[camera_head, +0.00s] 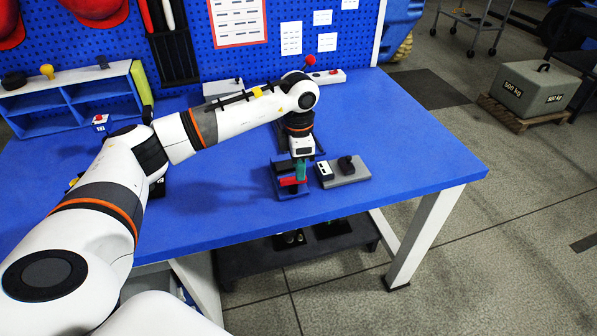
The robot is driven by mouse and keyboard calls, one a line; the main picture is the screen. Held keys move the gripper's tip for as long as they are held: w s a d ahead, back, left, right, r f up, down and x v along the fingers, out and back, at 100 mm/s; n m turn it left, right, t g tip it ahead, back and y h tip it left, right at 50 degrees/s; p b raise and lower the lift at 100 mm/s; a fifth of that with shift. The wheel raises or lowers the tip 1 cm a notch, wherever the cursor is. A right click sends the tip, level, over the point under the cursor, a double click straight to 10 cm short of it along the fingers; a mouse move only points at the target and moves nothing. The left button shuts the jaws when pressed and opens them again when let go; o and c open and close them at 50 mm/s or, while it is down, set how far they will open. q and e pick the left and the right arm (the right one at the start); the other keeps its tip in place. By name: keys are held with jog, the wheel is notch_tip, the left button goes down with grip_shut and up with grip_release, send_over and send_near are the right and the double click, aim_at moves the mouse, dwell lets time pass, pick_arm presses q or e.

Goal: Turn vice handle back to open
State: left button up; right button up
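A small vice-like fixture (291,193) with a dark blue base stands near the front edge of the blue table in the head view. A red part (291,181) and a green upright part (301,170) show on it. I cannot tell which part is the handle. My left gripper (301,159) points down right over the fixture, at the green part. Its fingers are too small and hidden to tell whether they are open or shut, or whether they touch the handle. My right gripper is not in view.
A grey plate with a black knob (346,166) sits close to the right of the fixture. A blue shelf unit (70,97) stands at the back left, below the blue pegboard (285,65). The table's right part (420,150) is clear.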

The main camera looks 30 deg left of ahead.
pick_arm(q)
notch_tip(320, 180, up, 9)
jog(key=shift+r+b, duration=0.15)
jog(key=shift+b, duration=0.2)
dwell(0.4)
